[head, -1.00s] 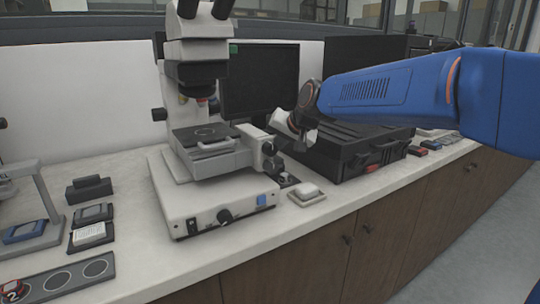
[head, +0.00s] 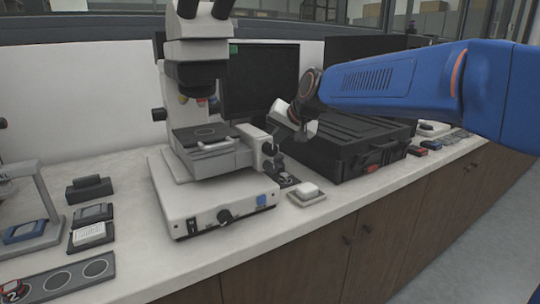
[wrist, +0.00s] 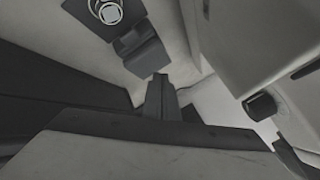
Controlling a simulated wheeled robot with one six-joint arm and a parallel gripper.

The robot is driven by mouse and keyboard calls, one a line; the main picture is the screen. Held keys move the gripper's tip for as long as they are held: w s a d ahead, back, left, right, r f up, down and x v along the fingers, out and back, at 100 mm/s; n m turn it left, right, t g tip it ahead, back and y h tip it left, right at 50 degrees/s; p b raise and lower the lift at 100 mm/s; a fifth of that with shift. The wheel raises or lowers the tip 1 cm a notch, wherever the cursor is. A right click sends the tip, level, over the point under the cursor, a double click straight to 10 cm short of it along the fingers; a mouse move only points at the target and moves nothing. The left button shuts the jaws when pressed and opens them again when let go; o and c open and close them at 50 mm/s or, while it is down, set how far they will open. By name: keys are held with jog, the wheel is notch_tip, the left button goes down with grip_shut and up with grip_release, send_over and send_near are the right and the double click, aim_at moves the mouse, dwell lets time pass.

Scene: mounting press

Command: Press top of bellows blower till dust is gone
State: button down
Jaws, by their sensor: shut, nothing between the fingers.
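My gripper (head: 301,135) hangs in the air between the microscope (head: 206,155) and the black case in the head view. Its fingers are shut and empty; they show as a dark narrow pair in the wrist view (wrist: 160,92). I cannot pick out the bellows blower for certain. Small dark items (head: 284,179) sit low beside the microscope's right side, partly hidden by its knob. The wrist view shows a dark square with a pale ringed top (wrist: 108,12) and a dark block beside it. No dust can be made out.
The black case (head: 345,150) stands close behind and right of my gripper. A small pad with a white block (head: 306,193) lies near the counter's front edge. Small trays and a dark strip with round recesses (head: 62,279) lie at left. The counter between them and the microscope is clear.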

jog(key=shift+r, duration=2.5)
